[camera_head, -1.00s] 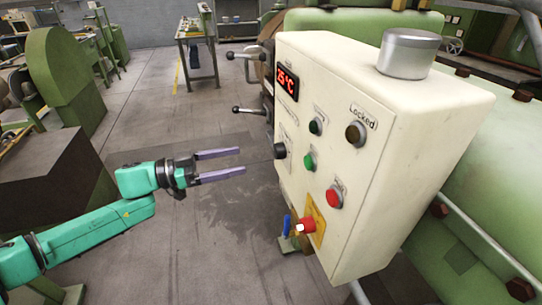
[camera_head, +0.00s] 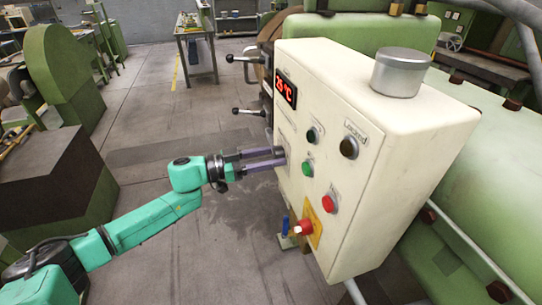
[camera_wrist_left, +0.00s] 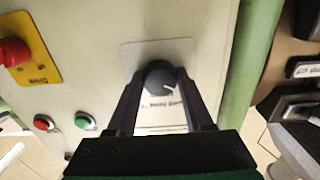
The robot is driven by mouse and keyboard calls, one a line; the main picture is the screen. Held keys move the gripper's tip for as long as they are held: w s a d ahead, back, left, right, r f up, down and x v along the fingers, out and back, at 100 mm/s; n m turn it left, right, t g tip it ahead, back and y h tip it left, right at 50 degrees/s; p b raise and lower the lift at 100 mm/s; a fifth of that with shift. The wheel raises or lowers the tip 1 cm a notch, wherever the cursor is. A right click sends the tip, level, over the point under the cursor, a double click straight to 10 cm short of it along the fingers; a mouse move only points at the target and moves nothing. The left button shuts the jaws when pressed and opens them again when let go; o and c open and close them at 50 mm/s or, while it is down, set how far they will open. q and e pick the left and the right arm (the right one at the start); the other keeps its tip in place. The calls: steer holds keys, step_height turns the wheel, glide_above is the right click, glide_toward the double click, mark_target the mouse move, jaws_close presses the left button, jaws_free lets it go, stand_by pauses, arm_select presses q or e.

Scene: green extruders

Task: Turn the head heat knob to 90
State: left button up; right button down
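The head heat knob (camera_wrist_left: 160,77) is a round black knob with a small white pointer line, on a pale label plate on the cream control box (camera_head: 330,115). In the head view the fingers hide it. My left gripper (camera_head: 281,157) reaches the box face from the left with its purple fingers. In the left wrist view the left gripper's fingers (camera_wrist_left: 161,80) stand one on each side of the knob and appear to touch it. The red display (camera_head: 287,90) seems to read 25 °C. My right gripper is out of view.
A green button (camera_head: 307,167), a red button (camera_head: 329,203) and a red emergency knob on a yellow plate (camera_head: 312,228) sit nearby on the box face. Black-knobbed levers (camera_head: 240,111) stick out behind the box.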

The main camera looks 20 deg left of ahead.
arm_select(q)
jaws_close()
steer(key=m+b, duration=0.2)
steer(key=m, duration=0.2)
steer(key=shift+f+m, duration=0.15)
steer(key=shift+m, duration=0.25)
steer(key=m+b, duration=1.3)
steer(key=m, duration=0.3)
steer(key=shift+m, duration=0.4)
steer(key=shift+r+m+b, duration=0.2)
steer(key=shift+m+b, duration=0.6)
steer(key=shift+m, duration=0.3)
